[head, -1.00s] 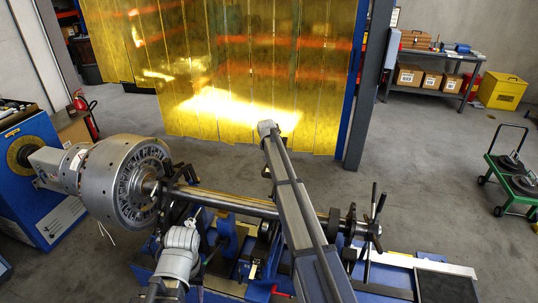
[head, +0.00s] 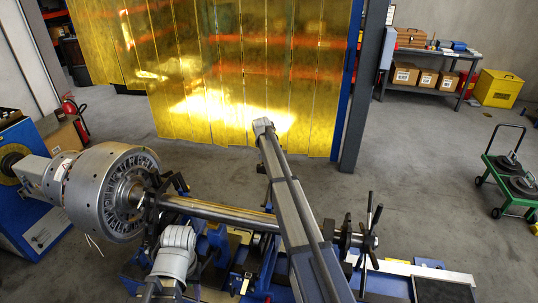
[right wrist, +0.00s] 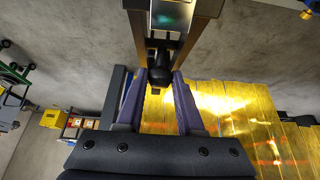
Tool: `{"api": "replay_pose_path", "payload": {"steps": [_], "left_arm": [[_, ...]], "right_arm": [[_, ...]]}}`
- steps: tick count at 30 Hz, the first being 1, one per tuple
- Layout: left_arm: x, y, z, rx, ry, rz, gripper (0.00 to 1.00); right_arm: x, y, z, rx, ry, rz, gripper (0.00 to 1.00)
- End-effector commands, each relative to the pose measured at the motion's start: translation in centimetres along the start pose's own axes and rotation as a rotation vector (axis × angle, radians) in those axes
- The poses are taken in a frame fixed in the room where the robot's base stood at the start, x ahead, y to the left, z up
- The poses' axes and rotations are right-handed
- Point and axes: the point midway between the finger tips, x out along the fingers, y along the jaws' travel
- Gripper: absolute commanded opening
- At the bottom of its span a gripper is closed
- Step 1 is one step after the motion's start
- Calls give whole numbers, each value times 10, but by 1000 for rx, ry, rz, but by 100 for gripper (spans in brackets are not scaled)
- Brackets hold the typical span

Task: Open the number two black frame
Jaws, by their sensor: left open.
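A silver drum-shaped rotor (head: 112,190) lies on its side, its long steel shaft (head: 235,213) running right across a blue machine. Black frame parts (head: 150,200) stand around the shaft beside the rotor; no number is readable. My left gripper (head: 172,203) is open near these parts, partly hidden behind my grey wrist. Whether it touches them is unclear. My right gripper is hidden in the head view. In the right wrist view its purple-grey fingers (right wrist: 166,88) stand apart at either side of a black knob (right wrist: 161,73) on a grey post. Contact with the knob is unclear.
A black spoked handwheel (head: 371,236) is at the shaft's right end. A yellow strip curtain (head: 240,60) hangs behind. A green cart (head: 508,190), a workbench (head: 425,55) and a yellow bin (head: 498,88) stand to the right. The floor between is clear.

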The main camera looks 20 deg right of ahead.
Motion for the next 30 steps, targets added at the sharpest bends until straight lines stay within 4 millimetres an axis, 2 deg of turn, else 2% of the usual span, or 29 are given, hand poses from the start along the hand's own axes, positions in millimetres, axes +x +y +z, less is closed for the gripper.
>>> {"api": "replay_pose_path", "payload": {"steps": [1, 8, 9, 20, 26, 30], "left_arm": [[0, 0, 0, 0, 0, 0, 50], [0, 0, 0, 0, 0, 0, 50], [0, 0, 0, 0, 0, 0, 50], [-5, 0, 0, 0, 0, 0, 50], [-21, -2, 1, 1, 0, 0, 50], [-38, -4, 2, 1, 0, 0, 50]], "right_arm": [[0, 0, -2, -1, 6, 0, 39], [0, 0, -1, -1, 4, 0, 65], [0, 0, -1, -1, 3, 0, 66], [-5, 0, -1, -1, 2, -1, 66], [-23, 0, -2, -1, 2, -1, 66], [-43, 0, -2, 0, 2, -1, 66]]}}
